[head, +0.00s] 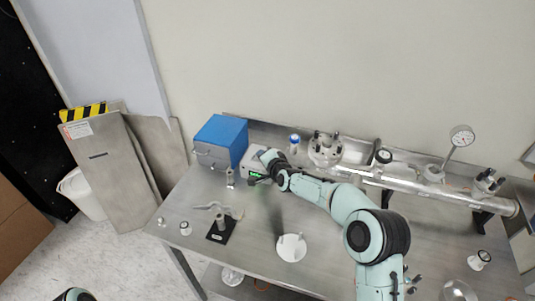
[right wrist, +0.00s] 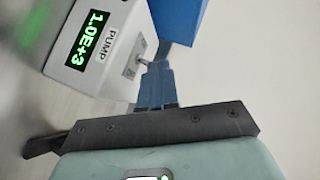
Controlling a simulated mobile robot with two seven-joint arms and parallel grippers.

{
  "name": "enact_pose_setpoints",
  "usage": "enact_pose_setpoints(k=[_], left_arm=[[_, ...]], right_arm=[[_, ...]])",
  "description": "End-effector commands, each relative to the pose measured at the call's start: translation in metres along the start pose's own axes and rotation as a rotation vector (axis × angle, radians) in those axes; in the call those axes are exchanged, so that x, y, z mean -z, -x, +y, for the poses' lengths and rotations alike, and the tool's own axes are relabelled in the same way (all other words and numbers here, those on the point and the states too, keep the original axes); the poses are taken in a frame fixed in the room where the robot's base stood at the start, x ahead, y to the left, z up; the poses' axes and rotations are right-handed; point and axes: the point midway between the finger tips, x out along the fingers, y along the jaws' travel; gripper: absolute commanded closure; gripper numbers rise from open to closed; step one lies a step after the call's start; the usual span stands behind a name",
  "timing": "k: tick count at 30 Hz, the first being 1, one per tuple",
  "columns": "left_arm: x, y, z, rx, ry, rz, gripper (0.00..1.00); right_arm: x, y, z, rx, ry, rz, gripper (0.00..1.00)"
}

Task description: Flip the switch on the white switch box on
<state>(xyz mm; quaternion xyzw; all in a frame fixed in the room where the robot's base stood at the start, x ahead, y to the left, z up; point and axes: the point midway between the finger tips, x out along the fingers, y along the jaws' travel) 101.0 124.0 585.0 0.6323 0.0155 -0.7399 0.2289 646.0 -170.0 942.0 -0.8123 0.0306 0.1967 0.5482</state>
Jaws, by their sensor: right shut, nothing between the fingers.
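The white switch box (head: 249,157) stands on the metal table beside the blue box, partly hidden by my right arm. In the right wrist view the white switch box (right wrist: 113,82) shows a green display reading 1.0E+3, a PUMP label and a small metal toggle switch (right wrist: 141,59). My right gripper (right wrist: 154,68) is shut and empty, its blue fingertips right beside the toggle; I cannot tell whether they touch it. In the head view the right gripper (head: 261,181) is at the front of the box. My left gripper is not in view.
A blue box (head: 220,141) stands to the left. A metal tube (head: 425,190) with a gauge (head: 461,136) and fittings runs along the back right. A black stand (head: 221,230), a white disc (head: 291,247) and small parts lie in front.

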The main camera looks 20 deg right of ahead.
Motion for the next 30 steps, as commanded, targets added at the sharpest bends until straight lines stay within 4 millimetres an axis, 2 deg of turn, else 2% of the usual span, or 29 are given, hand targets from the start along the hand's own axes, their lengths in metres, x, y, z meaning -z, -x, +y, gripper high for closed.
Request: enact_pose_setpoints(k=[1,6,9,13,30], left_arm=[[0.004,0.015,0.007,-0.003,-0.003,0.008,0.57],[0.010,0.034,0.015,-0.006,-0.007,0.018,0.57],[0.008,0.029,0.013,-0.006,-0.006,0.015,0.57],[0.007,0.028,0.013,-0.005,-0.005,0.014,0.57],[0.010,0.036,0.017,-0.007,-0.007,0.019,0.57]], right_arm=[[0.001,0.000,-0.012,-0.024,0.030,-0.001,1.00],[-0.002,-0.003,-0.013,-0.111,0.107,-0.001,1.00],[-0.002,-0.003,-0.005,-0.119,0.106,0.000,1.00],[-0.003,-0.003,-0.004,-0.119,0.105,-0.001,1.00],[0.003,0.003,-0.018,-0.117,0.104,0.001,1.00]])
